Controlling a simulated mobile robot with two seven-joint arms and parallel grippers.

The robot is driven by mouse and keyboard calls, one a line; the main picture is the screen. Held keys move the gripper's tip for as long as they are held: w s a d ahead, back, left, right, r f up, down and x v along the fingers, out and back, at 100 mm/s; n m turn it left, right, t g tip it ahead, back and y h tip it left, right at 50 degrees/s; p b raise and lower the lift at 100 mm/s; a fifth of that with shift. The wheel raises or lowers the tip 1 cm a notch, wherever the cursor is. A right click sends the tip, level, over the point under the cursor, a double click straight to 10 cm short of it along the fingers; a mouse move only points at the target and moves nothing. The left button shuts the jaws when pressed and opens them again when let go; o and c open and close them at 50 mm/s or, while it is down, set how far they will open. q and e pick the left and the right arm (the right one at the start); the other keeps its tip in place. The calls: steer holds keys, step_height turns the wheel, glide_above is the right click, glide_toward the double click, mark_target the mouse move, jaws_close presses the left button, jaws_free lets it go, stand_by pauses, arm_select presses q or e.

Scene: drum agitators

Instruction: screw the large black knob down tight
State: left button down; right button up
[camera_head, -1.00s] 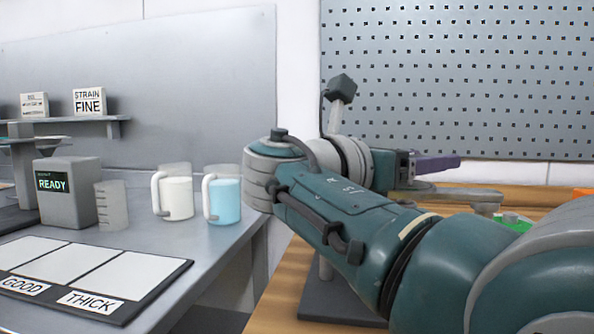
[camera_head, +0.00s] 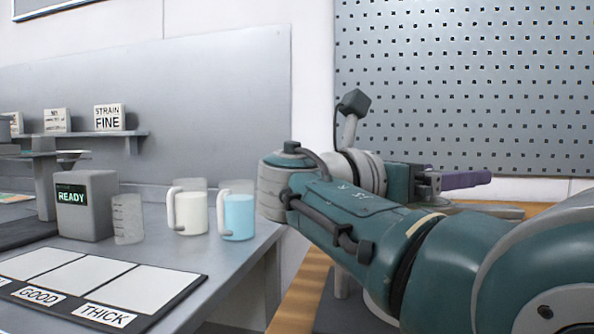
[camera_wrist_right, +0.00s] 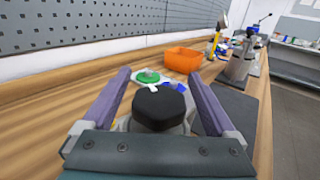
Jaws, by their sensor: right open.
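The large black knob (camera_wrist_right: 158,107) shows in the right wrist view, with a white mark on its far edge. It lies between the two purple fingers of my right gripper (camera_wrist_right: 158,76), which are spread with a visible gap on both sides. What the knob sits on is mostly hidden below it. In the head view my right gripper (camera_head: 466,179) is seen from the side, past my right arm, with its fingers pointing right; the knob is not visible there. My left gripper is not in view.
Beyond the knob are a green disc (camera_wrist_right: 147,76), an orange bin (camera_wrist_right: 184,60) and a metal stand (camera_wrist_right: 238,62) on the wooden bench (camera_wrist_right: 60,107). A pegboard (camera_head: 465,85) rises behind. A grey side table holds a white jug (camera_head: 190,212) and a blue jug (camera_head: 238,216).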

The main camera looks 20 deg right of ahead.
steer(key=shift+a+f, duration=0.1)
steer(key=shift+a, duration=0.15)
steer(key=a+b, duration=0.1)
steer(key=a, duration=0.2)
steer(key=a+b, duration=0.1)
steer(key=a, duration=0.1)
steer(key=s+a+b, duration=0.1)
steer(key=a, duration=0.2)
steer(key=shift+a+f+b, duration=0.2)
steer(key=shift+a+b, duration=0.1)
steer(key=shift+b, duration=0.05)
steer(key=shift+a+r, duration=0.25)
steer(key=shift+a, duration=0.15)
